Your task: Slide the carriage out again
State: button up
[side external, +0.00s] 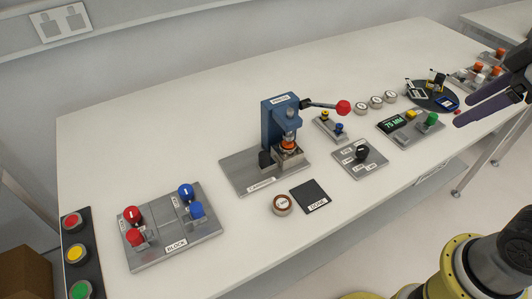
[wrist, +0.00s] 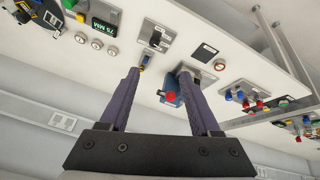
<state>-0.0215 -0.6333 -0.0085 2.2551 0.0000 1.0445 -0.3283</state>
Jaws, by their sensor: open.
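The blue press (side external: 280,118) stands mid-table on a grey base plate (side external: 238,172), with a red-balled lever (side external: 343,107) pointing right. A small metal block (side external: 291,159), which looks like the carriage, sits at the foot of the press under the ram. An orange-and-metal piece (side external: 288,145) is on it, and a black knob (side external: 265,159) is beside it. My gripper (side external: 462,112) is open and empty at the right edge, high and well apart from the press. In the wrist view my gripper (wrist: 158,72) shows both purple fingers spread; the press (wrist: 170,86) is partly hidden behind the right finger.
A block panel (side external: 172,228) with red and blue knobs lies at front left. A dial plate (side external: 360,158), a round tin (side external: 283,204), a black pad (side external: 309,196) and a 75 MM display (side external: 398,127) surround the press. The table's back left is clear.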

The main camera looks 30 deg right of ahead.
jog(key=w+a+r+n, duration=0.2)
jog(key=w+r, duration=0.2)
jog(key=w, duration=0.1)
jog(key=n+g, duration=0.6)
jog(key=n, duration=0.3)
send_over(263, 155)
notch_tip(263, 155, down, 15)
notch_tip(263, 155, down, 13)
jog(key=shift+d+f, duration=0.1)
jog(key=shift+f, duration=0.1)
grip_shut()
jog(key=shift+r, duration=0.1)
